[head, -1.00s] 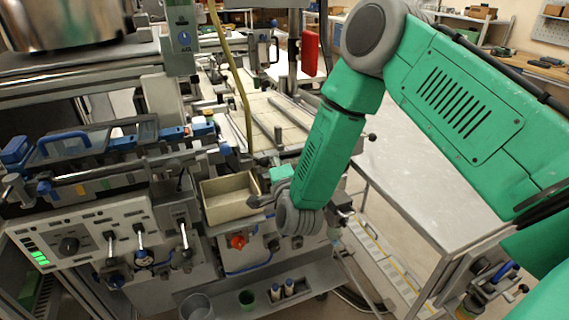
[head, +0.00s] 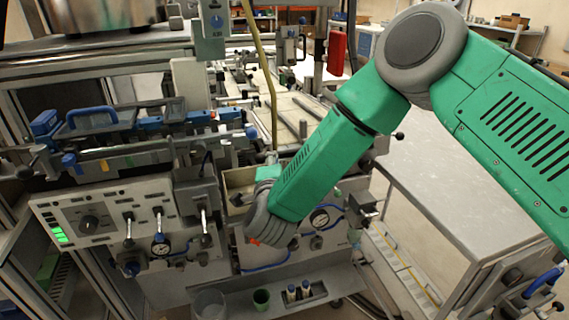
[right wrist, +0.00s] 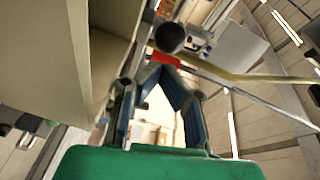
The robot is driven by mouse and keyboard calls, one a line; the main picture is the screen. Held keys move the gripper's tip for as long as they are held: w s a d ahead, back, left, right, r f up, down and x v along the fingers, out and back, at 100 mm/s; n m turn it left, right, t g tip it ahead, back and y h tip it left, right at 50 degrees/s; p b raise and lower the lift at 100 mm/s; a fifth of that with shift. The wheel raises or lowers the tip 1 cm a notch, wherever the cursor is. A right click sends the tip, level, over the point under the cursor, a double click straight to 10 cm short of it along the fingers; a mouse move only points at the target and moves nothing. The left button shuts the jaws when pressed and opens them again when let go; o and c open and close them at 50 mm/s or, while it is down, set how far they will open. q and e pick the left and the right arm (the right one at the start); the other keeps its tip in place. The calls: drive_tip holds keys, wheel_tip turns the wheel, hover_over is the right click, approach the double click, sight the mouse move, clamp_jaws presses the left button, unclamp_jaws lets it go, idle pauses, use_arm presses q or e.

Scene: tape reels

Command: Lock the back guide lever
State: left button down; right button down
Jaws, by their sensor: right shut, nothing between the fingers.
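My right gripper (right wrist: 163,68) is shut and empty in the right wrist view, its two dark fingers meeting at the tips. A dark round knob (right wrist: 169,38) shows just beyond the fingertips; I cannot tell whether they touch, or whether it belongs to the back guide lever. In the head view the right wrist is in front of the beige box, and the fingers are mostly hidden. A dark upright handle (head: 303,128) stands behind, on the machine bed; I cannot tell which lever is the back guide one. My left gripper is not in view.
The beige box (head: 236,180) is close beside the right gripper; its wall (right wrist: 60,55) fills the left of the right wrist view. A control panel (head: 100,215) with levers is at left. A yellow hose (head: 266,70) hangs behind. A grey table (head: 450,190) stands right.

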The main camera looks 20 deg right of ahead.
drive_tip(key=shift+w+a, duration=0.15)
drive_tip(key=shift+a, duration=0.55)
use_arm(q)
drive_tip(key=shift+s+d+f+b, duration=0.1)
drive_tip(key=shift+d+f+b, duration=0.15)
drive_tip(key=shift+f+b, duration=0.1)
use_arm(e)
drive_tip(key=shift+a, duration=0.15)
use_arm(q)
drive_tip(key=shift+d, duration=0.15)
